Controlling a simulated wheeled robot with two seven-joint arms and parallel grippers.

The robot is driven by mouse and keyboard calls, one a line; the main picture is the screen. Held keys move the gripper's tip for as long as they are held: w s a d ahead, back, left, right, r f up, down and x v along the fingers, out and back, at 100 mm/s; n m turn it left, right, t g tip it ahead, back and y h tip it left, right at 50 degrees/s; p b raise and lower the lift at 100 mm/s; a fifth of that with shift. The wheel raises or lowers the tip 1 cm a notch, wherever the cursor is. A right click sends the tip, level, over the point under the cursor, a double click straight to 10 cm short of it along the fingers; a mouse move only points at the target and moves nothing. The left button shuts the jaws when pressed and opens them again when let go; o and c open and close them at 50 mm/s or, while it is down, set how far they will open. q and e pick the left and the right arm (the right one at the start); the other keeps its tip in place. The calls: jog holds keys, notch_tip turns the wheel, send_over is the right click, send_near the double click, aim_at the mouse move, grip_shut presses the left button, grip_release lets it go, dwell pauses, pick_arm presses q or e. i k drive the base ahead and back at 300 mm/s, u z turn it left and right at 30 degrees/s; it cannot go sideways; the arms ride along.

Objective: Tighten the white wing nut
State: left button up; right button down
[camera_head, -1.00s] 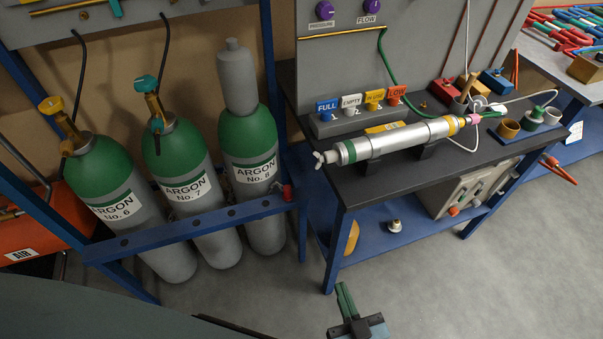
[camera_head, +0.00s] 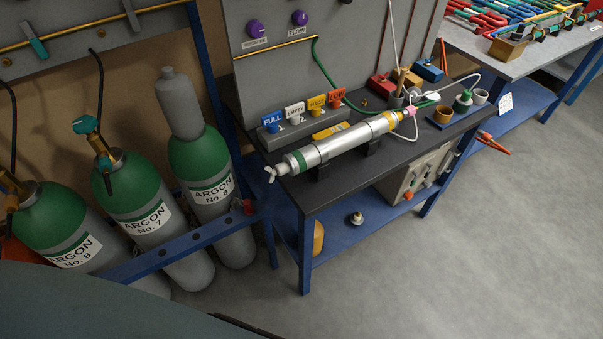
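The white wing nut (camera_head: 271,174) is at the near left end of a silver cylinder (camera_head: 335,148) with a green band. The cylinder lies in dark cradles on the black-topped bench (camera_head: 330,190), and the wing nut sticks out near the bench's left edge. I cannot tell how tight the wing nut is. Neither of my grippers is in view.
Argon cylinders No. 6 (camera_head: 60,225), No. 7 (camera_head: 140,205) and No. 8 (camera_head: 205,165) stand left of the bench behind a blue rail (camera_head: 180,240). Colored tags (camera_head: 295,111) stand behind the silver cylinder. The grey floor (camera_head: 450,260) at front right is clear.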

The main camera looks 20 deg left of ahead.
aim_at(273, 172)
jog(key=z, duration=1.4)
jog(key=k, duration=0.8)
jog(key=u, duration=0.85)
jog(key=i, duration=0.5)
